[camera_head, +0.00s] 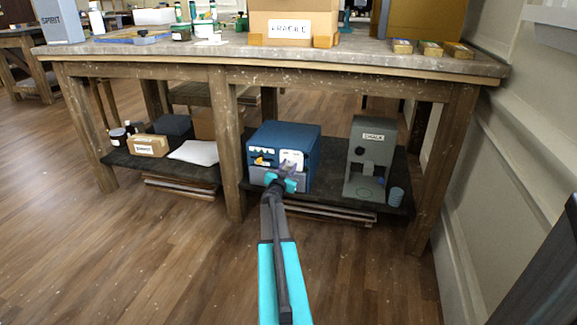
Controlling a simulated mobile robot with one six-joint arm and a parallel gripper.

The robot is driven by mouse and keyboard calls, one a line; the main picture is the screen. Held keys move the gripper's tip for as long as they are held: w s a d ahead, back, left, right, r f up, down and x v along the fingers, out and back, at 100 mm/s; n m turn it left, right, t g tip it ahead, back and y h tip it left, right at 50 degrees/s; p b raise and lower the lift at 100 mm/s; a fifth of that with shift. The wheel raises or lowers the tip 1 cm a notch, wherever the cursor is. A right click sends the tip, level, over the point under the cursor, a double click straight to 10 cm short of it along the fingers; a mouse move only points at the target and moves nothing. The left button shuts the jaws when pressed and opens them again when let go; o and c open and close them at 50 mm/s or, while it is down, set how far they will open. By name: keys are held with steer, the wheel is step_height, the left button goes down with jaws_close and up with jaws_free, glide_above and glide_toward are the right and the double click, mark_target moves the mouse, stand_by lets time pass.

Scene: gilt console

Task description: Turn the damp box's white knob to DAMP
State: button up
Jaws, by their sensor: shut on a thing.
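The damp box is most likely the blue box (258,139) on the low shelf under the workbench, left of the grey machine. Its front has white and coloured labels and a pale grey lower part. The knob's setting and the DAMP mark are too small to read.
A grey machine labelled CHALK (367,172) stands just right of the box, with a small blue-grey cylinder (396,196) beside it. The workbench top (215,50) overhangs the shelf. A wooden leg (228,150) stands left of the box. The floor in front is clear.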

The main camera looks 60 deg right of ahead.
steer(key=m, duration=0.1)
steer(key=m+p, duration=0.1)
steer(key=m, duration=0.1)
steer(key=shift+w+a, duration=0.2)
steer(key=m, duration=0.3)
steer(key=shift+f+m, duration=0.15)
steer(key=shift+m, duration=0.15)
steer(key=m, duration=0.3)
steer(key=shift+b, duration=0.4)
steer(key=shift+m+b, duration=0.45)
steer(key=shift+m, duration=1.25)
steer(key=o, duration=1.1)
steer(key=shift+c, duration=0.2)
steer(key=shift+s+d, duration=0.1)
steer(key=shift+s, duration=0.05)
